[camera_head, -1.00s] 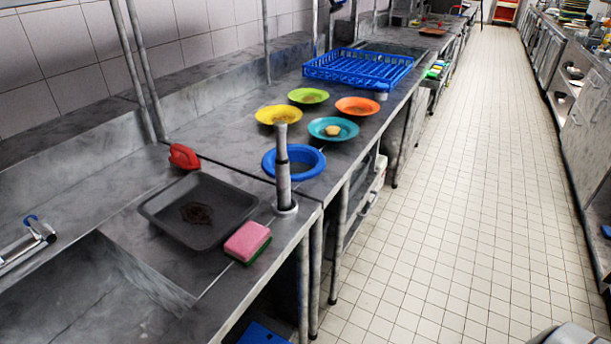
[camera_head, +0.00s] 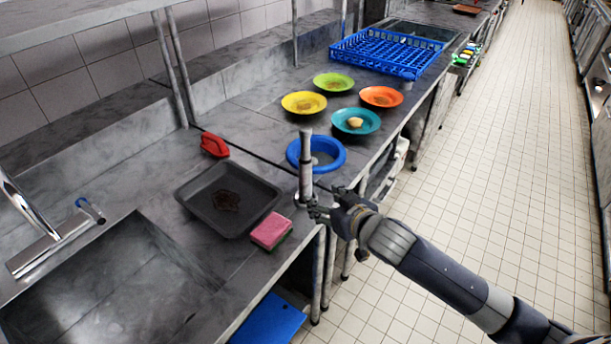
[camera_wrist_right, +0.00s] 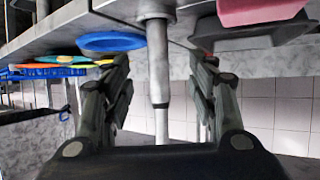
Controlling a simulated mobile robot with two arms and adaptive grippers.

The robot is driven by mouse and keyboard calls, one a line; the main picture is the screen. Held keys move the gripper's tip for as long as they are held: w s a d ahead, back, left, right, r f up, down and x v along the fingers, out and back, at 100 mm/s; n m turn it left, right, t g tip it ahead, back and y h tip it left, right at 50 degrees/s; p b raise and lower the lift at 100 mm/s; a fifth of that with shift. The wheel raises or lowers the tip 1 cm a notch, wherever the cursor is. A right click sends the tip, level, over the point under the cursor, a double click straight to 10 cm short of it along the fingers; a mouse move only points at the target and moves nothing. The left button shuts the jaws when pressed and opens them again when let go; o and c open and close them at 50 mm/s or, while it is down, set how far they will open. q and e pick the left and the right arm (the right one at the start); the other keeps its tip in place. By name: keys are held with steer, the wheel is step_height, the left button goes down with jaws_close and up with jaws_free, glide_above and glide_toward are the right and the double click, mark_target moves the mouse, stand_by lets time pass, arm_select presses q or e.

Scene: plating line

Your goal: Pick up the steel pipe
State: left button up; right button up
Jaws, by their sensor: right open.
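The steel pipe (camera_head: 306,160) stands upright on the counter near its front edge, between the blue bowl and the pink sponge. It also shows in the right wrist view (camera_wrist_right: 158,62), whose picture is upside down. My right gripper (camera_head: 320,207) is open and low beside the pipe, coming in from the right. In the right wrist view its fingers (camera_wrist_right: 163,70) lie on either side of the pipe. I cannot tell whether they touch it. The pipe's foot is partly hidden by the gripper in the head view. My left gripper is not in view.
A blue bowl (camera_head: 329,162) stands close behind the pipe. A dark tray (camera_head: 257,216) and a pink sponge (camera_head: 271,230) lie to its left. Several coloured plates and a blue rack (camera_head: 350,62) stand farther back. The sink is at the lower left; the floor at right is clear.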

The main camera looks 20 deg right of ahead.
mark_target(309, 177)
steer(key=shift+t, duration=0.4)
steer(key=w, duration=0.4)
steer(key=w+p, duration=0.1)
steer(key=w, duration=0.1)
steer(key=shift+a+r, duration=0.2)
steer(key=shift+r, duration=0.15)
steer(key=shift+w+a+f, duration=0.1)
steer(key=shift+w+f, duration=0.15)
steer(key=shift+w, duration=0.15)
steer(key=shift+w+p, duration=0.4)
steer(key=p+x, duration=0.1)
steer(key=x, duration=0.2)
steer(key=shift+w+a, duration=0.1)
steer(key=shift+a, duration=0.05)
steer(key=shift+w+a+f, duration=0.1)
steer(key=shift+w+f, duration=0.2)
steer(key=shift+w, duration=0.25)
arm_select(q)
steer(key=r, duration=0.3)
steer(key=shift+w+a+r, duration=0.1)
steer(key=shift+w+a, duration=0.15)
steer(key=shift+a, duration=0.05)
arm_select(e)
jaws_close()
